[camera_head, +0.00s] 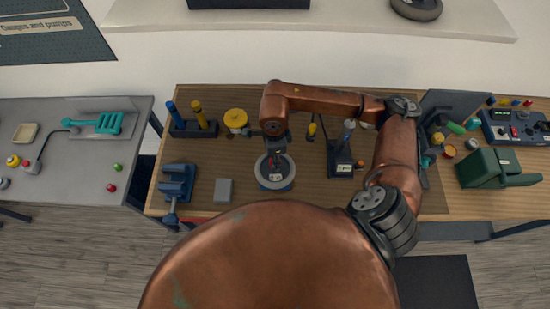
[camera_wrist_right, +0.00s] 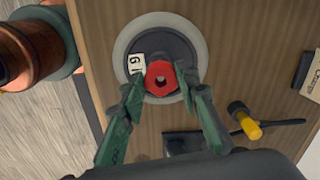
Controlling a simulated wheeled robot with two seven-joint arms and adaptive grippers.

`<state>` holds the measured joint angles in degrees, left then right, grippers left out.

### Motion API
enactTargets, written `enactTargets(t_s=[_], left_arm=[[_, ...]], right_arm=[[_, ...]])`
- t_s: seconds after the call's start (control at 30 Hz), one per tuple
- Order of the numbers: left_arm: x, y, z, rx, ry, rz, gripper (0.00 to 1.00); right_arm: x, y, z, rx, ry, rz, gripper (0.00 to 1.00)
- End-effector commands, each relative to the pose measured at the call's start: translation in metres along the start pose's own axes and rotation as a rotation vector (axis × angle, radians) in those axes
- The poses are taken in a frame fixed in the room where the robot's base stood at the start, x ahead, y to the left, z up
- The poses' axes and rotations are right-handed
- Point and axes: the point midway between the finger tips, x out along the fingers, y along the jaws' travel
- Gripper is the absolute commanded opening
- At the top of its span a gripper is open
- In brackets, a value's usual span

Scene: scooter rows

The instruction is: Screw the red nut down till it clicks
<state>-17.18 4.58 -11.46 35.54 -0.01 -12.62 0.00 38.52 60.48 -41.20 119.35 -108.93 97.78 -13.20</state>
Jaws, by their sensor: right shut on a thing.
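The red nut (camera_wrist_right: 161,78) sits near the middle of a dark round base with a pale rim (camera_wrist_right: 196,38), with a small hole showing at its centre. In the head view the round base (camera_head: 275,183) lies on the wooden bench, and my right gripper (camera_head: 276,163) is right over it, largely hiding the nut. In the right wrist view the green fingers of my right gripper (camera_wrist_right: 159,85) are on both sides of the nut and shut on it. A white label (camera_wrist_right: 136,63) with dark marking lies beside the nut on the base. My left gripper is not in view.
A blue vise (camera_head: 176,183) and a grey block (camera_head: 223,190) are left of the base. Blue and yellow handles stand in a holder (camera_head: 193,128) behind. A dark stand (camera_head: 341,160) is to the right. A yellow-black tool (camera_wrist_right: 243,120) lies nearby.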

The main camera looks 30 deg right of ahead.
Motion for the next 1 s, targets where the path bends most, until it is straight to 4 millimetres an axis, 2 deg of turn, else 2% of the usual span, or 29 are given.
enactTargets(t_s=[0.03, 0.3, 0.63, 0.77, 1.0], left_arm=[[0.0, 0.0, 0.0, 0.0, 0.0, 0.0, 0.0], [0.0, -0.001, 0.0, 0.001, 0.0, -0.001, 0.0], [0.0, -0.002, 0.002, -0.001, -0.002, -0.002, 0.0], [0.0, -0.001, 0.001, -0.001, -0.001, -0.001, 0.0], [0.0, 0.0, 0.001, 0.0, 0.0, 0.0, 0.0]], right_arm=[[-0.001, 0.003, 0.004, -0.007, -0.013, 0.006, 0.31], [0.0, 0.002, 0.002, -0.003, -0.006, 0.003, 0.5], [-0.003, 0.0, 0.001, -0.003, -0.002, 0.0, 0.5], [-0.019, -0.001, 0.001, -0.003, -0.004, -0.003, 0.5], [-0.069, -0.001, 0.0, -0.003, -0.004, -0.004, 0.5]])
